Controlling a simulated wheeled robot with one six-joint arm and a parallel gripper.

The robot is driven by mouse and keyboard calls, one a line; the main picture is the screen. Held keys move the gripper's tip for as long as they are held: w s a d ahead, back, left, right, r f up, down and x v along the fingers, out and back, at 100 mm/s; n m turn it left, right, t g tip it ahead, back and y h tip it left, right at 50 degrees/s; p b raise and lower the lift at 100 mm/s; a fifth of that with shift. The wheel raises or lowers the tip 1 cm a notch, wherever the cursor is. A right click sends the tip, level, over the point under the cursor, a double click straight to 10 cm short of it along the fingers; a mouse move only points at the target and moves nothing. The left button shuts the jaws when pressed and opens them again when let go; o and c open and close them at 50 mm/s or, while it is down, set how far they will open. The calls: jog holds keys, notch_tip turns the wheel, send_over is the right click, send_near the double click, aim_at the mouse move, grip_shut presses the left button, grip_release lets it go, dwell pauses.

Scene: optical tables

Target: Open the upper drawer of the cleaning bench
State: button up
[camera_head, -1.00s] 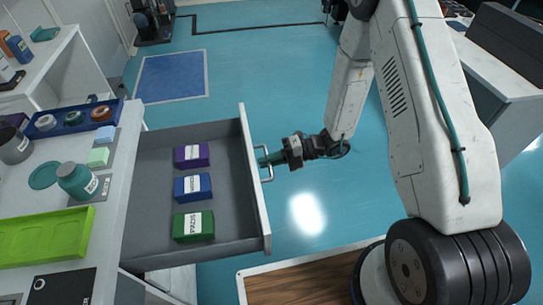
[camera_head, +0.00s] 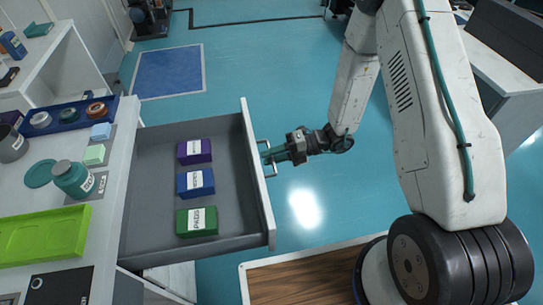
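The upper drawer (camera_head: 150,200) of the cleaning bench (camera_head: 112,170) is pulled far out to the right. Inside it are a purple box (camera_head: 195,151), a blue box (camera_head: 196,183) and a green box (camera_head: 197,222), each with a white label. The drawer front (camera_head: 257,180) carries a metal bar handle (camera_head: 269,158). My gripper (camera_head: 272,156) is at this handle, coming from the right, with its fingertips at or around the bar. The fingertips are small here, and I cannot tell whether they grip the bar.
On the bench top are a green tray (camera_head: 45,235), a teal jar (camera_head: 74,180), a blue tray of tape rolls (camera_head: 68,117) and a grey cup (camera_head: 12,145). A wooden platform (camera_head: 310,275) lies in front.

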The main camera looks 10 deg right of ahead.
jog(key=d+r, duration=0.1)
jog(key=d, duration=0.6)
jog(key=shift+d+r, duration=0.25)
jog(key=s+d+r+n+h, duration=0.2)
jog(key=s+r+n+h, duration=0.3)
jog(key=r+n, duration=0.5)
jog(key=s+d+r+n+t+h, duration=0.1)
jog(key=s+d+r+n+h, duration=0.2)
jog(key=s+r+n, duration=0.7)
jog(key=s+d+r+n+h, duration=0.3)
jog(key=s+r+n+h, duration=0.4)
jog(key=r+n, duration=0.5)
jog(key=n, duration=0.3)
jog(key=shift+s+d+r+n+t+h, duration=0.2)
jog(key=shift+s+n+t+h, duration=0.1)
jog(key=shift+s+n+h, duration=0.1)
